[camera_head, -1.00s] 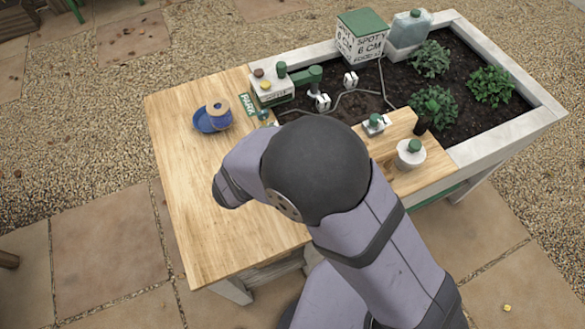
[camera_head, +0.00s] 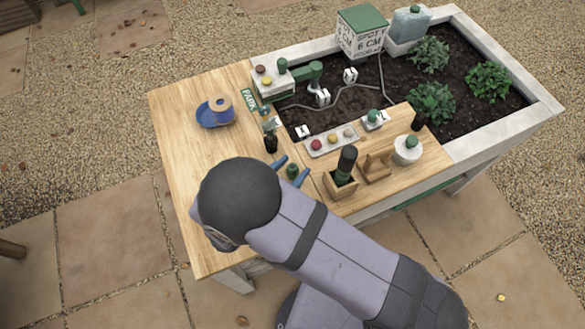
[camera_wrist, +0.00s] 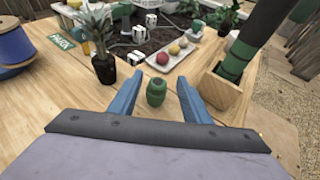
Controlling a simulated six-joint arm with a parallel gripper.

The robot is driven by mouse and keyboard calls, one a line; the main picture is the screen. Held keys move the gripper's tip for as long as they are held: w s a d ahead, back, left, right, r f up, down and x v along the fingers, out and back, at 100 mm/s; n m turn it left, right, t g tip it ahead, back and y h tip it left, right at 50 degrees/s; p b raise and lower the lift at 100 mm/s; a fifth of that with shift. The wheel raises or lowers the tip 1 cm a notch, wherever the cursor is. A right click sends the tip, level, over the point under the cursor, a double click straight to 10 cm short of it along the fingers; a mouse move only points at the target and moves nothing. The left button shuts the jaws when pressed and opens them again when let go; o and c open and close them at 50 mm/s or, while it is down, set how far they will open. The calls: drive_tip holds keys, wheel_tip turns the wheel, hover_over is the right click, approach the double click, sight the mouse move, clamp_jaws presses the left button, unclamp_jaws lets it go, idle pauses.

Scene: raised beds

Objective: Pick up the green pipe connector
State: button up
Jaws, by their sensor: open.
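The green pipe connector (camera_wrist: 156,92) is a small ribbed green piece standing on the wooden table. In the wrist view it lies between the two blue fingers of my gripper (camera_wrist: 156,97), which are spread apart with a gap on each side of it. In the head view the connector (camera_head: 292,171) also shows between the blue fingertips of my gripper (camera_head: 292,169). My gripper is open and holds nothing. I cannot tell exactly how high the fingers are above the table.
A wooden block holding a dark, green-banded cylinder (camera_wrist: 237,60) stands close on the right. A potted plant (camera_wrist: 103,66) stands ahead left. A tray (camera_wrist: 158,64) with coloured balls lies beyond. A blue spool (camera_head: 215,112) sits at far left. Bare tabletop (camera_head: 185,160) lies left.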

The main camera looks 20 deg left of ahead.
sight(295, 164)
drive_tip(key=shift+w+d+f+p, duration=0.1)
drive_tip(key=shift+w+p, duration=0.25)
drive_tip(key=shift+w, duration=0.15)
drive_tip(key=shift+p+x, duration=0.65)
drive_tip(key=shift+x, duration=1.4)
drive_tip(key=shift+f, duration=0.1)
clamp_jaws()
